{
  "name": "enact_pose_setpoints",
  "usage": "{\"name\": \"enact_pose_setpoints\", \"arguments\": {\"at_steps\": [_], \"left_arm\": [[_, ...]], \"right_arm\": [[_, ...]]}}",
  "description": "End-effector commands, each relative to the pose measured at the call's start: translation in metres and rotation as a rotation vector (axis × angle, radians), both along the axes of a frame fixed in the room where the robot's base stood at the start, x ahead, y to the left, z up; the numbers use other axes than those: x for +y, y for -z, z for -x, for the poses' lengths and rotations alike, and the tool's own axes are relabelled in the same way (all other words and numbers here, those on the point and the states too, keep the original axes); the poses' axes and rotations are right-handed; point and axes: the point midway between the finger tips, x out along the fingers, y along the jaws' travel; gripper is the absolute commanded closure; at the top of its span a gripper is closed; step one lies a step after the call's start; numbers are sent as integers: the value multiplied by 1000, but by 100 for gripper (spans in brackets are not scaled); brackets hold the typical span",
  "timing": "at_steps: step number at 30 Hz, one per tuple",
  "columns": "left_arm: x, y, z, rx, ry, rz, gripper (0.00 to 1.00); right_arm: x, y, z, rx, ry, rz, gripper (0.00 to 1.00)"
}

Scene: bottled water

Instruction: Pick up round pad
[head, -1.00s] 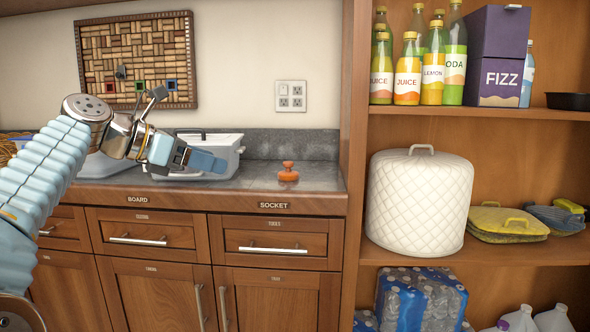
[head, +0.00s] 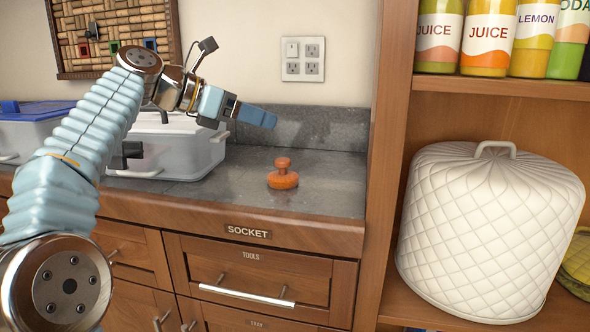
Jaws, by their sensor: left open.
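A small orange round piece with a knob on top (head: 283,174) stands upright on the grey counter, near its right end. It is the likeliest round pad in view. My left gripper (head: 256,117) is above the counter, a little left of the orange piece and higher than it, with its blue fingers pointing right. It is open, empty and apart from the piece. My right gripper is not in view.
A wooden shelf upright (head: 390,150) bounds the counter on the right. A white quilted cover (head: 480,235) stands on the shelf. The counter around the orange piece is clear.

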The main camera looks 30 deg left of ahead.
Motion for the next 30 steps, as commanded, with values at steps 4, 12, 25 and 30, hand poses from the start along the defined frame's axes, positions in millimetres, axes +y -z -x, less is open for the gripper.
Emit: {"name": "enact_pose_setpoints", "arguments": {"at_steps": [4, 12, 25, 30], "left_arm": [[0, 34, 1, 2, -1, 1, 36], [0, 75, 0, 2, -1, 1, 36], [-33, 100, -43, 2, 3, 1, 36], [-41, 105, -55, 1, 0, -1, 36]], "right_arm": [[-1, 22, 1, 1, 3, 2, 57], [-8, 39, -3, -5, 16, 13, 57], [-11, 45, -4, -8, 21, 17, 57], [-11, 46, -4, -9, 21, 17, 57]]}}
